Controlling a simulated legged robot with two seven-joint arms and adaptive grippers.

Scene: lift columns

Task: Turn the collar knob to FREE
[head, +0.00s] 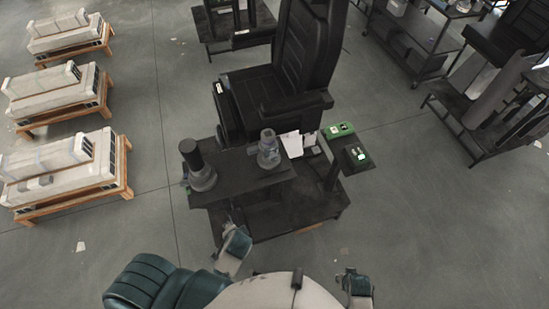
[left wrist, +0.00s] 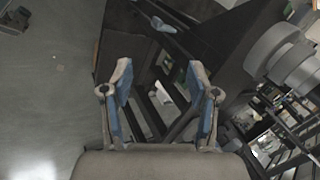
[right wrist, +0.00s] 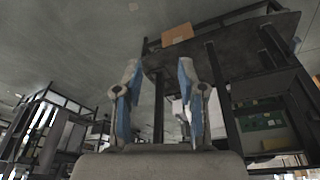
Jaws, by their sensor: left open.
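Two lift columns stand on a dark bench (head: 240,189). The left column (head: 203,180) has a grey rounded base and a black cylinder on top. The right column (head: 268,152) is grey with a narrower top. In the left wrist view, grey stacked round parts (left wrist: 290,62) show at the right; I cannot tell which column they belong to. The collar knob and its FREE marking are too small to make out. My left gripper (left wrist: 160,80) is open and empty, near the bench's front edge. My right gripper (right wrist: 158,80) is open and empty, lower and right of the bench.
A black padded seat (head: 270,95) stands behind the bench. White papers (head: 291,144) and green boxes (head: 339,130) lie at the bench's right. Pallets with wrapped loads (head: 65,170) stand at the left. Shelving (head: 410,45) is at the back right.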

